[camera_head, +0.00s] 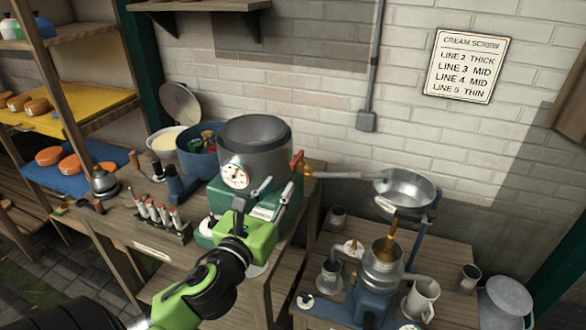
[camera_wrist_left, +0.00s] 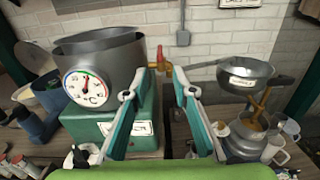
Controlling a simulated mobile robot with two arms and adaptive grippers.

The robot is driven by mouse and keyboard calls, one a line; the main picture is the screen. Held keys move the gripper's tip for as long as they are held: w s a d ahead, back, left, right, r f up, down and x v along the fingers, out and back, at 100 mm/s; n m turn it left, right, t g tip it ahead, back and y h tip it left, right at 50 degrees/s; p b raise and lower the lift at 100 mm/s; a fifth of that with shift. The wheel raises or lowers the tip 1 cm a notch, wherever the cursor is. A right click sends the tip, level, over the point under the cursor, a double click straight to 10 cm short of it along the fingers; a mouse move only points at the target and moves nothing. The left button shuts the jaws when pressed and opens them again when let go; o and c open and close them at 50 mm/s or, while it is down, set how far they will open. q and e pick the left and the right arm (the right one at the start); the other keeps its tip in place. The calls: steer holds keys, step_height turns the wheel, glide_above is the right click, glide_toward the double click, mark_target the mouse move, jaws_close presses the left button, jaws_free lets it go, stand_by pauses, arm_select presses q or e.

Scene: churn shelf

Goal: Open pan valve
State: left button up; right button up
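A round grey metal pan (camera_head: 256,150) with a dial gauge on its front sits on a green base (camera_head: 228,198). A valve with a red handle (camera_head: 297,160) and a brass body is at the pan's right side. It also shows in the left wrist view (camera_wrist_left: 161,62), beyond and between my fingertips. My left gripper (camera_head: 277,185) is open and empty, in front of the base and below the valve. Its two fingers stand apart in the left wrist view (camera_wrist_left: 156,85). I cannot tell if a finger touches anything. My right gripper is out of view.
A long arm leads right from the valve to a metal bowl (camera_head: 404,189) above a blue machine with a funnel (camera_head: 383,258). A rack of small bottles (camera_head: 160,218) is at the left. A blue pot (camera_head: 197,152) stands behind. Mugs crowd the right table.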

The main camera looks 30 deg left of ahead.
mark_target(292, 167)
arm_select(q)
steer(key=p+x, duration=0.2)
steer(key=x, duration=0.8)
steer(key=shift+w+a, duration=0.1)
steer(key=shift+w, duration=0.05)
jaws_close()
